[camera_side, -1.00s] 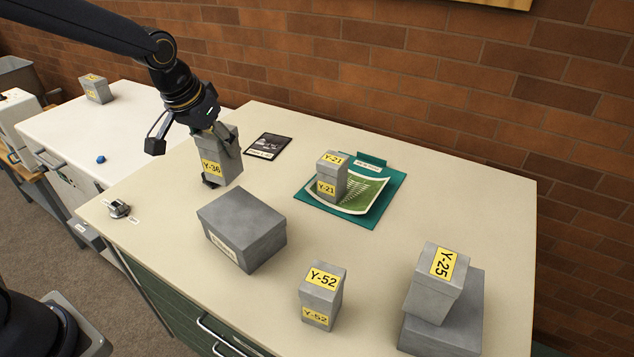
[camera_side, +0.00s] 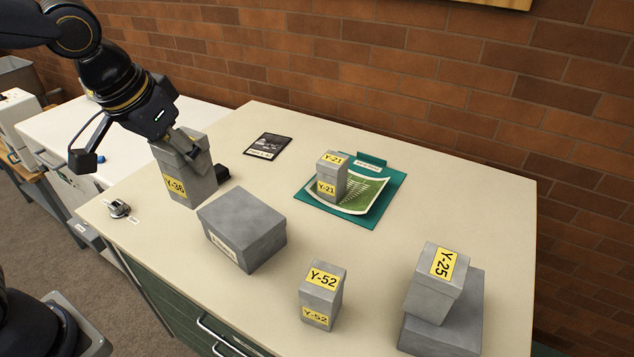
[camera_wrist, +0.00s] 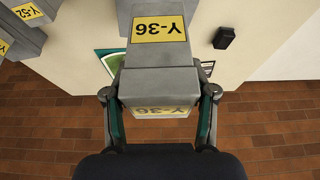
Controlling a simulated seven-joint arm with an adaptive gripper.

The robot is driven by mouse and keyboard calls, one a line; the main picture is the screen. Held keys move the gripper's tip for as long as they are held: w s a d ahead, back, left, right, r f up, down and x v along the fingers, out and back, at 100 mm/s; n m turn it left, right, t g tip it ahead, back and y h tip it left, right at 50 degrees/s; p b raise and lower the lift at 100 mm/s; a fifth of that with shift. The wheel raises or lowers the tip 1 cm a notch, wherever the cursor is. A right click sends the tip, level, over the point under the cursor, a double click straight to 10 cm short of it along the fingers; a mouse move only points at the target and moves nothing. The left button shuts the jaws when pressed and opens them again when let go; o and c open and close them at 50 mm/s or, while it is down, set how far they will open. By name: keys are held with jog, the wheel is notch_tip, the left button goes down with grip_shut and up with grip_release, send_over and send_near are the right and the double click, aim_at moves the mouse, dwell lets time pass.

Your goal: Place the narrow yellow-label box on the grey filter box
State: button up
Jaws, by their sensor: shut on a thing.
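My gripper (camera_side: 188,147) is shut on the narrow grey box labelled Y-36 (camera_side: 187,185), near its lid. In the wrist view the fingers (camera_wrist: 160,104) press on both sides of the lid, and the box (camera_wrist: 160,78) shows yellow labels on its body and lid. The box is tilted slightly in the side view and appears raised off the table, though the gap is hard to judge. A wide, low grey box (camera_side: 243,222) with a small pale label, too small to read, stands to its right and nearer the camera. Its lid is bare.
Box Y-52 (camera_side: 322,290) stands at the front. Y-25 (camera_side: 437,283) sits on another low grey box (camera_side: 459,327) at right. Y-21 (camera_side: 332,174) stands on a green print over a teal folder (camera_side: 384,199). A small black object (camera_side: 222,172) lies beside the held box.

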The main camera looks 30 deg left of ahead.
jog(key=shift+w+d+f, duration=0.2)
jog(key=shift+w+f, duration=1.05)
jog(key=shift+f, duration=0.45)
jog(key=shift+w+d+f, duration=0.15)
jog(key=shift+w+f, duration=1.05)
jog(key=shift+f, duration=0.45)
jog(key=shift+w+d+f, duration=0.2)
jog(key=shift+w+f, duration=1.05)
jog(key=shift+f, duration=0.45)
jog(key=shift+f, duration=0.2)
jog(key=o, duration=1.3)
jog(key=shift+o, duration=0.2)
